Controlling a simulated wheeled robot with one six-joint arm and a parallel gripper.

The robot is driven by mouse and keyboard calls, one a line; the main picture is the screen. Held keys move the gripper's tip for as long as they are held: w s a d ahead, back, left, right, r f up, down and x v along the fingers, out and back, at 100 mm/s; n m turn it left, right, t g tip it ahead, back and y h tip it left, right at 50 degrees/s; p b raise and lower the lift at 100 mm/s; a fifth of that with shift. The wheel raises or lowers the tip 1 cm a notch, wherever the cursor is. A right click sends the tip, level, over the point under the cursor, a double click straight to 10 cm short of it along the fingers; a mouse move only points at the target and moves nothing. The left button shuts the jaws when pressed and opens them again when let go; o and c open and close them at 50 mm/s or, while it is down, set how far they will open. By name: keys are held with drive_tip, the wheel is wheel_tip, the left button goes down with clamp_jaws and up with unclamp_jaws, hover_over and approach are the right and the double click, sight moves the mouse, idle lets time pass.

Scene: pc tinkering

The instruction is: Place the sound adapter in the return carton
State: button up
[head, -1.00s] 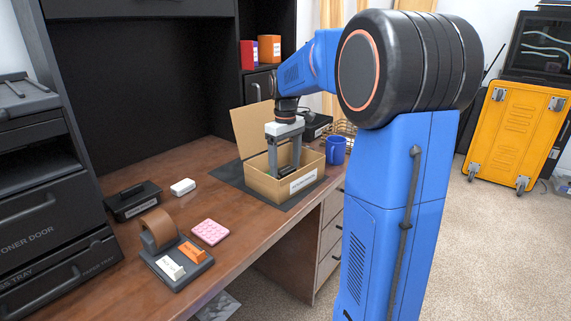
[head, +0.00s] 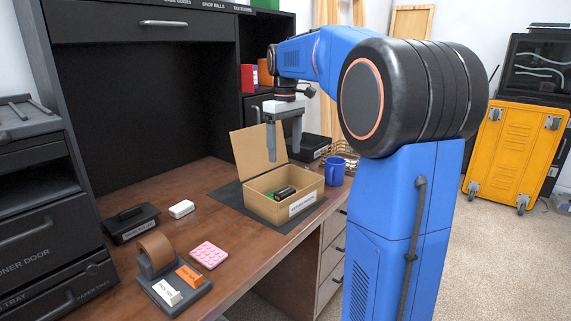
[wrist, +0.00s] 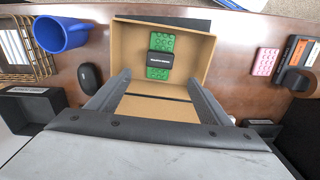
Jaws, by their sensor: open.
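The return carton (head: 262,207) is an open cardboard box with its lid flap raised, standing on a dark mat on the desk, a white label on its front. Inside lies a green board with a black labelled block (head: 285,192) on it, likely the sound adapter; its print is too small to read. In the wrist view the green board (wrist: 160,43) and black block (wrist: 160,60) rest on the carton floor (wrist: 190,65). My gripper (head: 284,156) is open and empty, above the carton and apart from its contents.
A blue mug (head: 335,171) and a wire basket (head: 345,154) stand right of the carton. A white box (head: 181,208), a pink block (head: 209,255), a tape dispenser (head: 160,262) and a black case (head: 130,224) are to the left. Clear desk lies between.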

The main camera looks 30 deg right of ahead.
drive_tip(key=s+a+f+m+t, duration=0.1)
drive_tip(key=s+a+f, duration=0.1)
drive_tip(key=s+a, duration=0.45)
drive_tip(key=s+a+f+t, duration=0.1)
drive_tip(key=s+a+f, duration=0.25)
drive_tip(key=s, duration=0.55)
drive_tip(key=s+a+f+m+t, duration=0.1)
drive_tip(key=s+a+f, duration=0.2)
drive_tip(key=s+f, duration=0.3)
drive_tip(key=s+a+f+t, duration=0.1)
drive_tip(key=s+a+f, duration=0.1)
drive_tip(key=s+f, duration=0.4)
drive_tip(key=s, duration=0.2)
drive_tip(key=shift+s+a+f+m+t, duration=0.25)
drive_tip(key=shift+s+a+m+t, duration=0.1)
drive_tip(key=shift+a+m+t, duration=0.05)
